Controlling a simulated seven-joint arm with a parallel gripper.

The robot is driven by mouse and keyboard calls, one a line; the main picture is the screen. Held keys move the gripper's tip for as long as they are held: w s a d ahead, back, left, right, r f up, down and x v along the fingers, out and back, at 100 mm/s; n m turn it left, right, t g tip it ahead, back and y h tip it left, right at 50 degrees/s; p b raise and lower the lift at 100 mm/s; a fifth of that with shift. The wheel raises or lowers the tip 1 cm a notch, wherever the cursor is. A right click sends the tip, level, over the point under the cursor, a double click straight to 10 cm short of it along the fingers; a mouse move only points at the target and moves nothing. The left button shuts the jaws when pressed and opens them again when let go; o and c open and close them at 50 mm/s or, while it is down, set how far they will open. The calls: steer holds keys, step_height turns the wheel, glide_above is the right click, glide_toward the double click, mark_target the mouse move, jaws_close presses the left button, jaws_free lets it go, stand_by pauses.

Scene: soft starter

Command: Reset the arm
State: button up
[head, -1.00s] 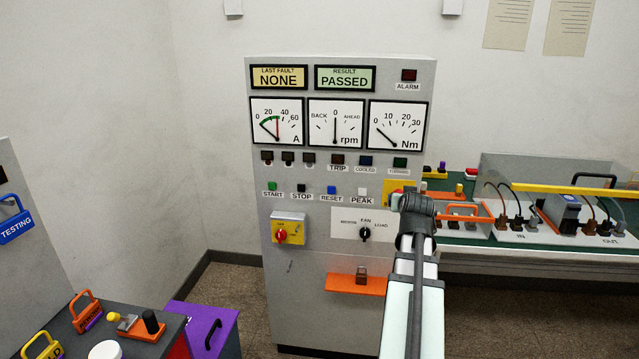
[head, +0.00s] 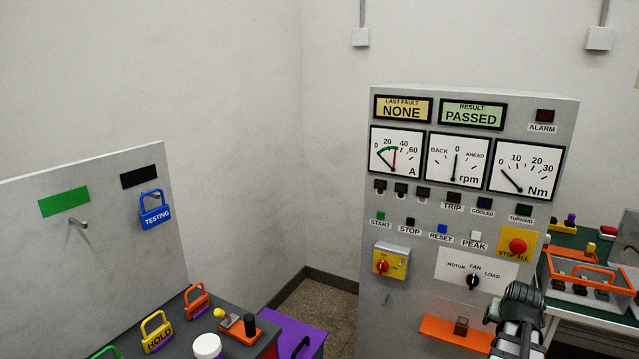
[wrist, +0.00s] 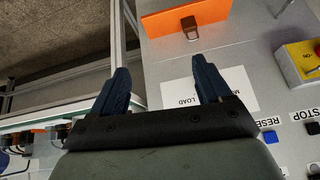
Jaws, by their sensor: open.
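My arm reaches up at the lower right of the head view, in front of the grey control panel (head: 400,300); its fingers are hidden there. In the wrist view my gripper (wrist: 163,80) is open, its two dark blue fingers apart with nothing between them. The panel reads last fault NONE and result PASSED. The red STOP ALL button (head: 517,246) sits on a yellow plate to the upper right of the selector knob (head: 473,282).
A board with a blue TESTING tag (head: 155,212) stands at left. A dark bench below it holds a yellow HOLD tag (head: 157,333), an orange tag (head: 197,301) and a white jar (head: 207,346). A green-topped bench with an orange-framed unit (head: 588,275) is at right.

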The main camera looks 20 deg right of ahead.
steer(key=s+a+f+n+g+y, duration=0.2)
steer(key=a+f+g+y, duration=0.1)
steer(key=a+f, duration=1.1)
steer(key=s+a+f+n+g+y, duration=0.1)
steer(key=a+f+n+g+y, duration=0.15)
steer(key=a+f, duration=1.1)
steer(key=s+a+f+n+g, duration=0.5)
steer(key=s+a+f+g, duration=0.1)
steer(key=s+a+f, duration=1.3)
steer(key=shift+s+a+h, duration=0.45)
steer(key=shift+s+a, duration=0.05)
steer(key=shift+a, duration=0.65)
